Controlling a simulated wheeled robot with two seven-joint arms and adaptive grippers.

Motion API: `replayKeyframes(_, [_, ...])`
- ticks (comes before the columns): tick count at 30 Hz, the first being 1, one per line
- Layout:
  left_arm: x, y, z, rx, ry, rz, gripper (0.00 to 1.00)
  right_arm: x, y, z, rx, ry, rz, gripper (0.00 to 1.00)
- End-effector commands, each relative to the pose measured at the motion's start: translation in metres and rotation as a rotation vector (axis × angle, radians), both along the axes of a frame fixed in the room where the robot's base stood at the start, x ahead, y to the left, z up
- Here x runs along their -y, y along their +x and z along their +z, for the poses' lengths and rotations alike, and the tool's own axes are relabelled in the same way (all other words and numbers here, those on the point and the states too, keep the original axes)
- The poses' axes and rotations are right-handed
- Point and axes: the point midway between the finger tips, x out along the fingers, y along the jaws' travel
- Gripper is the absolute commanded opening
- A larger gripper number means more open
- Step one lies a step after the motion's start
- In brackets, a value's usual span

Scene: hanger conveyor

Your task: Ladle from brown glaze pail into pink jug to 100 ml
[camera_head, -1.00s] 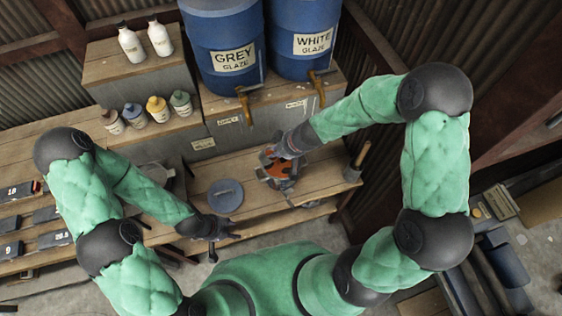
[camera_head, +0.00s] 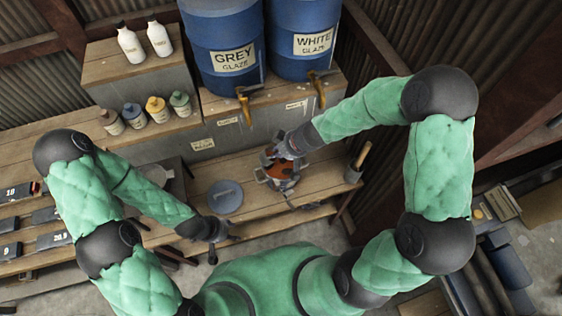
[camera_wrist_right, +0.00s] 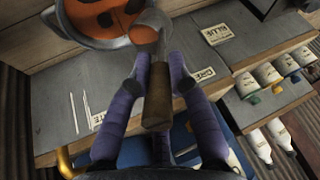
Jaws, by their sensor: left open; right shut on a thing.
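The pail (camera_head: 284,186) of orange-brown glaze stands on the wooden bench, partly covered by my right gripper in the head view. Its grey rim and mottled glaze also show at the top of the right wrist view (camera_wrist_right: 104,24). My right gripper (camera_wrist_right: 155,82) is shut on the wooden handle of a ladle (camera_wrist_right: 157,108). My left gripper (camera_head: 220,232) is open and empty at the bench's front edge. I cannot make out a pink jug.
A round grey lid (camera_head: 225,196) lies left of the pail. Several bottles stand at back left.

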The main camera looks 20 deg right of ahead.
Motion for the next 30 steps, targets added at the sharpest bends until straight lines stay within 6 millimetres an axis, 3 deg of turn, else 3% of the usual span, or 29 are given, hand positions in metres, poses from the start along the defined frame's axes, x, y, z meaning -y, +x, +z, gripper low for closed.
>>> replayKeyframes(30, [0.000, 0.000, -0.027, 0.000, 0.000, 0.000, 0.46, 0.009, 0.001, -0.003, 0.009, 0.071, -0.002, 0.00])
